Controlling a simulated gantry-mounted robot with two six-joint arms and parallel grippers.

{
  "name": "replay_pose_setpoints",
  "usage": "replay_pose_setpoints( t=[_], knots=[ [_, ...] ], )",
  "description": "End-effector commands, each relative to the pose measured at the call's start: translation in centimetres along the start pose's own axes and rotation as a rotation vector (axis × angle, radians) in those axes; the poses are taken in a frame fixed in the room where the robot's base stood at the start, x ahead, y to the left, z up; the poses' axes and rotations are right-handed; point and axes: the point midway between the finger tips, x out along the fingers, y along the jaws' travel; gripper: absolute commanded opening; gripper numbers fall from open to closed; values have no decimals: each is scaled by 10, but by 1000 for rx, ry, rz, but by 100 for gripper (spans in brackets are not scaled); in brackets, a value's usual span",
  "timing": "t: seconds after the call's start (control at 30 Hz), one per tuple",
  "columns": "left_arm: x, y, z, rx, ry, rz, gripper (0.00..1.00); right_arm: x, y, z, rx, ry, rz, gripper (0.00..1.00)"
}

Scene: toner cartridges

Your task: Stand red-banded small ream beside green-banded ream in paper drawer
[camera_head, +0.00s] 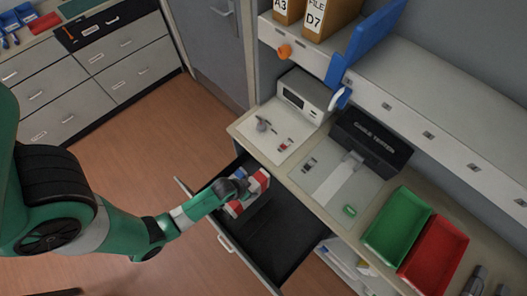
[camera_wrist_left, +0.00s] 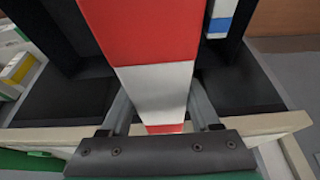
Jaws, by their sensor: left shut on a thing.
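My left gripper (camera_head: 242,187) is shut on the red-banded small ream (camera_head: 258,183), over the back-left end of the open paper drawer (camera_head: 281,232). In the left wrist view the ream (camera_wrist_left: 153,88) is red and white and sits between the two fingers. I cannot tell whether its lower end touches the drawer floor. A white pack with a blue band (camera_wrist_left: 223,20) shows beside it in the left wrist view. I cannot make out a green band on any ream; the gripper and held ream hide part of the drawer. My right gripper is not in view.
The worktop above the drawer holds a cable tester (camera_head: 371,142), a green tray (camera_head: 397,226) and a red tray (camera_head: 433,256). White packs (camera_head: 343,262) lie on a shelf below it. The drawer's near part is bare.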

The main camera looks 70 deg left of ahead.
Motion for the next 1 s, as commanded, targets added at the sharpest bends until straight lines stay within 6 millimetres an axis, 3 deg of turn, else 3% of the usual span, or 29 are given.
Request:
replay_pose_setpoints(
  t=[0.03,0.23,0.4,0.67,1.0],
  knots=[
    [27,0,9,0,5,0,0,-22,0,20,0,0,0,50],
    [69,0,27,0,6,0,0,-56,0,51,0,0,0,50],
    [86,0,34,0,6,0,0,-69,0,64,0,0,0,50],
    [90,0,35,0,6,0,0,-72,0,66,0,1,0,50],
    [142,0,57,0,5,0,0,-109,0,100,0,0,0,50]
  ],
)
